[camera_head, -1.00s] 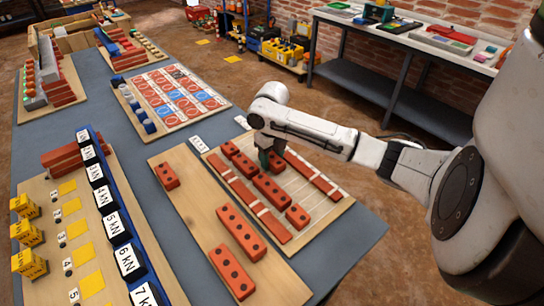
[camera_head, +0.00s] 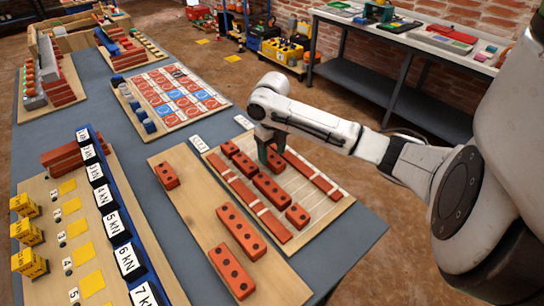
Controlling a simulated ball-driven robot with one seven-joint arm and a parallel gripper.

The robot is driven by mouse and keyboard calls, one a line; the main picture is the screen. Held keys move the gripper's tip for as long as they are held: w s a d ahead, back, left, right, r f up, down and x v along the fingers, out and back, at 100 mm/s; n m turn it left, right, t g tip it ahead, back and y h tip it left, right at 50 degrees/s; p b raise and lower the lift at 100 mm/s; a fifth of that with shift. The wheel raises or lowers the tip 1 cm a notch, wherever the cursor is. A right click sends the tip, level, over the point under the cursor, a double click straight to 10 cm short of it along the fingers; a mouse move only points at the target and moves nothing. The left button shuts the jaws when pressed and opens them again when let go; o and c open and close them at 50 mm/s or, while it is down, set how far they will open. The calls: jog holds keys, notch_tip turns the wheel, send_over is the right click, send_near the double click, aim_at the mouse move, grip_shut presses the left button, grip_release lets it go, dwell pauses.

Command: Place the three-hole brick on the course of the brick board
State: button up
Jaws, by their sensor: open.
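The brick board (camera_head: 325,212) is a pale wooden panel with red strips. A row of red bricks lies along its course between the strips. In that row, a long brick that looks like the three-hole brick (camera_head: 270,187) lies between a shorter brick (camera_head: 243,165) and a small one-hole brick (camera_head: 297,215). My gripper (camera_head: 271,160) is open above the board, just behind the long brick in the picture. It looks empty and apart from the brick, though its fingertips are small and partly hidden.
A plank (camera_head: 180,208) left of the board carries a short brick (camera_head: 167,176) and two longer bricks, one in the middle (camera_head: 240,232) and one near the front (camera_head: 231,271). A row of kN-labelled blocks (camera_head: 117,224) stands further left.

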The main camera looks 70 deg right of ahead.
aim_at(272, 157)
notch_tip(272, 157, up, 10)
jog(key=shift+f, duration=0.2)
